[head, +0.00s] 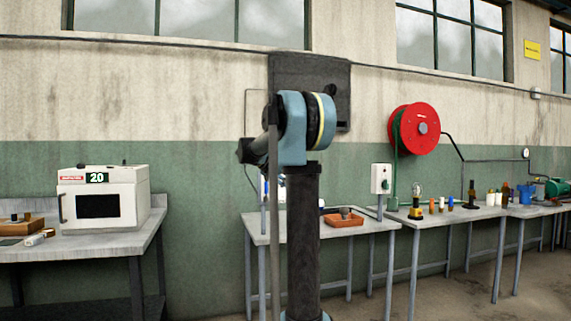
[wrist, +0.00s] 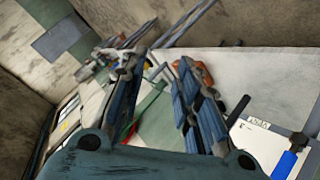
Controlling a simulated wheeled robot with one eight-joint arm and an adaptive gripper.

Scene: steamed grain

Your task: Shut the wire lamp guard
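A small lamp (head: 416,190) with a clear top and a dark and yellow base stands on the right-hand bench. It may carry the wire guard, but it is too small to tell whether a guard is there or how it sits. I cannot make out a lamp guard in the wrist view. My gripper (wrist: 161,64) is open in the wrist view, its two blue fingers apart with a pale surface seen between them. No object is clearly held. In the head view my arm hides the gripper and part of the middle bench.
A white oven-like box (head: 103,198) stands on the left bench. An orange tray (head: 344,221) lies on the middle bench. Several bottles stand right of the lamp. A red hose reel (head: 419,129) hangs on the wall. A blue-handled thing (wrist: 284,165) lies at lower right in the wrist view.

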